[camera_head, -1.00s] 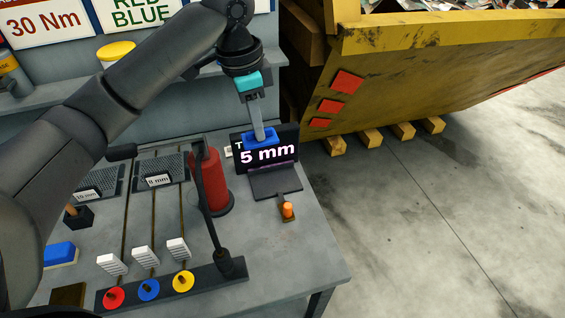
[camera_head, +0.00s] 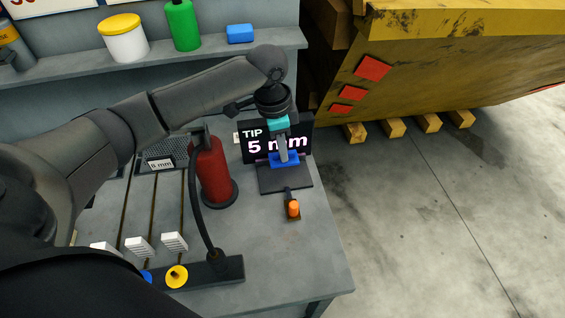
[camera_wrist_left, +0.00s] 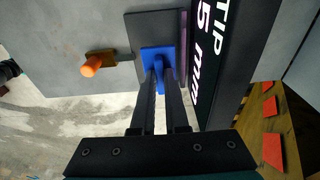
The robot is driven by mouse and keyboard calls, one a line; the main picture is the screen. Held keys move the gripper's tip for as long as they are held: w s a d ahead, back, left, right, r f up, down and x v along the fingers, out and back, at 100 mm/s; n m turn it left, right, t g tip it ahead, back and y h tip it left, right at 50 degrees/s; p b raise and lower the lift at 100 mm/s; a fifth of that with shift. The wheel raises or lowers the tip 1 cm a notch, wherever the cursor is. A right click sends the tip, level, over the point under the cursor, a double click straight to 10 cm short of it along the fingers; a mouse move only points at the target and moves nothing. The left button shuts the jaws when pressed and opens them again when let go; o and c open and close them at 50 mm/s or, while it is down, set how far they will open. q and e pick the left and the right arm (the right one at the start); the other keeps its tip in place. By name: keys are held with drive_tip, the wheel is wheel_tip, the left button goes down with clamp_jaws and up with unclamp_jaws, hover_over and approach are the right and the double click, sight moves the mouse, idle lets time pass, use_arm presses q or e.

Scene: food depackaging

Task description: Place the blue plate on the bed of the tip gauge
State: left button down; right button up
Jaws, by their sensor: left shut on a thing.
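The blue plate (camera_head: 286,159) is in my left gripper (camera_head: 283,157), which is shut on it. In the left wrist view, the blue plate (camera_wrist_left: 158,56) shows at the tips of the fingers of my left gripper (camera_wrist_left: 160,72). The tip gauge has a dark flat bed (camera_head: 285,180) and a black screen (camera_head: 262,148) behind it reading "TIP 5 mm". The blue plate is over the rear part of the bed, close to the screen. I cannot tell whether it touches the bed. My right gripper is not in view.
An orange-topped lever (camera_head: 293,208) stands in front of the bed. A red cylinder (camera_head: 213,172) and a dark curved hose stand left of the gauge. Sliders with white blocks (camera_head: 174,242) are at the front left. The table's right edge is near the gauge.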

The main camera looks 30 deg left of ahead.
sight(283, 173)
use_arm(q)
drive_tip(key=shift+f, duration=2.45)
drive_tip(key=shift+f, duration=0.2)
drive_tip(key=c, duration=0.9)
unclamp_jaws()
drive_tip(key=r, duration=0.8)
drive_tip(key=a+r, duration=0.1)
drive_tip(key=r, duration=0.3)
drive_tip(key=shift+s+a+r+p, duration=0.1)
drive_tip(key=shift+s+r+p, duration=0.05)
drive_tip(key=shift+s+p, duration=0.25)
